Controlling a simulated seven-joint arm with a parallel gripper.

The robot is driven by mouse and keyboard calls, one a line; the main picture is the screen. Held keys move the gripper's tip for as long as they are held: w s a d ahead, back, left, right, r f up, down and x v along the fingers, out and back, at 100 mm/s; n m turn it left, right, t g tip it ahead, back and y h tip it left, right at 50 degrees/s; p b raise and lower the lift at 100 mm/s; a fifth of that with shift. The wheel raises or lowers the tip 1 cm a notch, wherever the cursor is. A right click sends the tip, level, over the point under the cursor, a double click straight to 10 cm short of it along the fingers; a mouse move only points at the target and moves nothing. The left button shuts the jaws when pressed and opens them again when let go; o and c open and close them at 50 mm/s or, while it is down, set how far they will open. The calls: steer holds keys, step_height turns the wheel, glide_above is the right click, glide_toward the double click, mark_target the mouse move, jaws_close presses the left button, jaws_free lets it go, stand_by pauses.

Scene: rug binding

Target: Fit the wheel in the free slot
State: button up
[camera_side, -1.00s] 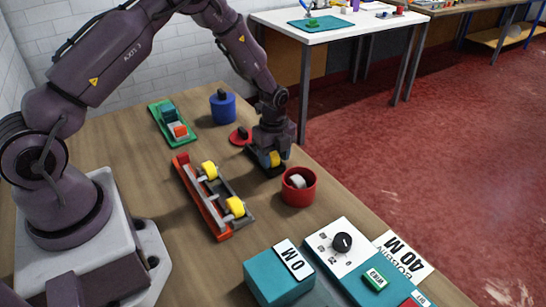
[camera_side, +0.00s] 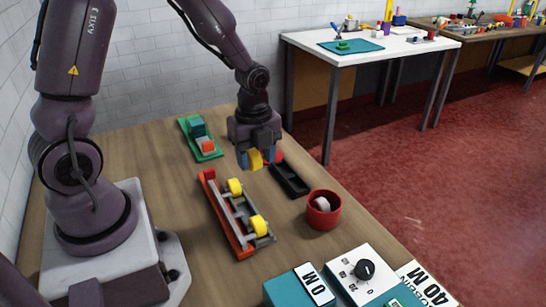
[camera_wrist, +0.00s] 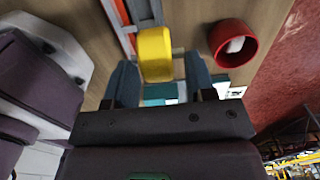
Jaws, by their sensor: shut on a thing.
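My gripper (camera_side: 255,158) is shut on a yellow wheel (camera_side: 255,160) and holds it in the air, left of a black tray and behind the rack. In the wrist view the wheel (camera_wrist: 155,53) sits between the two blue-grey fingers. The rack (camera_side: 213,207) has a red side and grey rails and lies on the wooden table. Two yellow wheels sit in it, one toward its back (camera_side: 234,187) and one toward its front (camera_side: 258,225). Which slot is free I cannot tell clearly.
The black tray (camera_side: 291,181) looks empty. A red cup (camera_side: 323,212) with a pale thing inside stands right of the rack. A green tray (camera_side: 213,153) with blocks lies at the back. A white panel with a black knob (camera_side: 364,269) and a teal box are in front.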

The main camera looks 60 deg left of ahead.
steer(key=shift+s+a+f+m, duration=0.45)
steer(key=shift+f+m, duration=1.6)
steer(key=shift+m, duration=3.95)
steer(key=shift+s+a+f+m, duration=0.45)
steer(key=shift+f+m, duration=1.65)
steer(key=shift+m, duration=3.9)
steer(key=shift+s+a+f+m, duration=0.4)
steer(key=shift+f+m, duration=1.65)
steer(key=shift+m, duration=3.95)
